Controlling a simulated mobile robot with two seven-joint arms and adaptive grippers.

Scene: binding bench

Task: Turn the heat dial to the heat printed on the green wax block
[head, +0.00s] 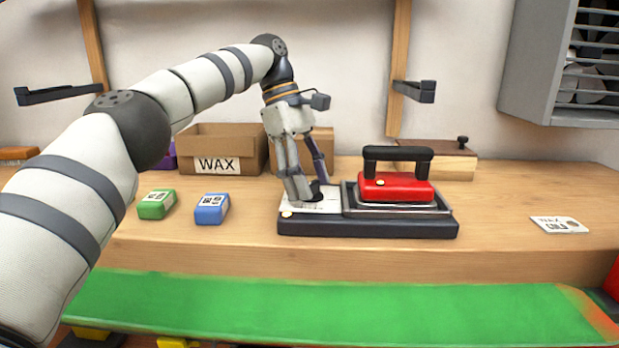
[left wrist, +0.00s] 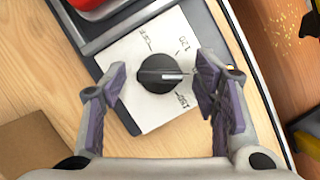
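The green wax block (head: 156,205) lies at the left of the bench in the head view; its white label is too small to read. The black heat dial (left wrist: 158,74) sits on a white plate (left wrist: 140,50) with printed marks, one reading 120. Its white line points right in the wrist view, between the 120 mark and a lower mark that looks like 150. My left gripper (head: 308,192) is over the plate; in the left wrist view (left wrist: 165,90) its fingers are open on either side of the dial, with gaps. My right gripper is out of view.
A blue block (head: 211,209) lies beside the green one. The red iron (head: 395,188) rests on the dark base (head: 370,228) right of the dial. A WAX box (head: 225,139) stands behind, and a white card (head: 559,225) lies at right. A green strip (head: 330,310) runs in front.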

